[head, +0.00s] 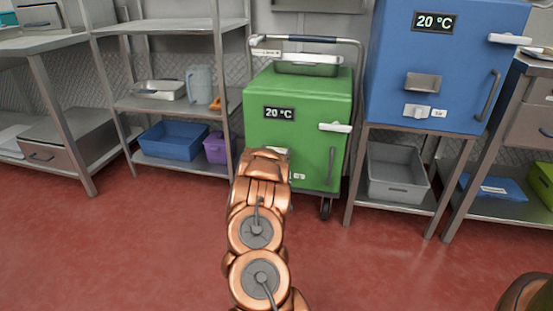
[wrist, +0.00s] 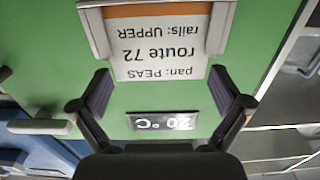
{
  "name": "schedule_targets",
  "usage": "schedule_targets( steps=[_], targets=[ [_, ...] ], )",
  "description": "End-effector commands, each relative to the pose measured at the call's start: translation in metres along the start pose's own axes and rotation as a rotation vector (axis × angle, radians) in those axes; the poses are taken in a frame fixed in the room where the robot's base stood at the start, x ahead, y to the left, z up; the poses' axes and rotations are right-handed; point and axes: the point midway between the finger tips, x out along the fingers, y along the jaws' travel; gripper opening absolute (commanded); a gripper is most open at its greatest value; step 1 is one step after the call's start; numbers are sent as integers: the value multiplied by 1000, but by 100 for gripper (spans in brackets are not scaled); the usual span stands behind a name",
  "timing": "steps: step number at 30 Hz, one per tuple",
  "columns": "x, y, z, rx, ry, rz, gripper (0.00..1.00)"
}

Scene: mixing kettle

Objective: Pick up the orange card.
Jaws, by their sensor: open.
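The orange card (wrist: 165,60) shows in the wrist view as a white label with an orange strip. Its upside-down text reads "pan: PEAS", "route 72", "rails: UPPER". It sits in a pale holder (wrist: 222,30) on the face of the green cabinet (head: 305,115). My gripper (wrist: 160,80) is open, its two fingers on either side of the card's lower picture edge, with nothing held. I cannot tell how far the fingertips are from the cabinet face. In the head view my arm covers the card, and the gripper's fingers do not show clearly.
The cabinet has a "20 °C" display (head: 279,113), a white latch (head: 335,127) and a pan (head: 306,66) on top. A blue cabinet (head: 395,60) stands right. A metal shelf (head: 170,104) with a jug (head: 199,84) and bins stands left. Red floor in front is clear.

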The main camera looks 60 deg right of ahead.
Motion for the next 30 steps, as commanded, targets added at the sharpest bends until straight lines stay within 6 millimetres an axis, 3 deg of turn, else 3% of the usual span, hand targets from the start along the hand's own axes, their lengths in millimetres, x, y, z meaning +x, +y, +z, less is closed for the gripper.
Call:
schedule_targets(
  steps=[11, 19, 30],
  targets=[
    [11, 1, -1, 0, 1, 1, 100],
    [10, 1, -1, 0, 1, 1, 74],
    [10, 0, -8, 1, 2, 1, 74]
  ],
)
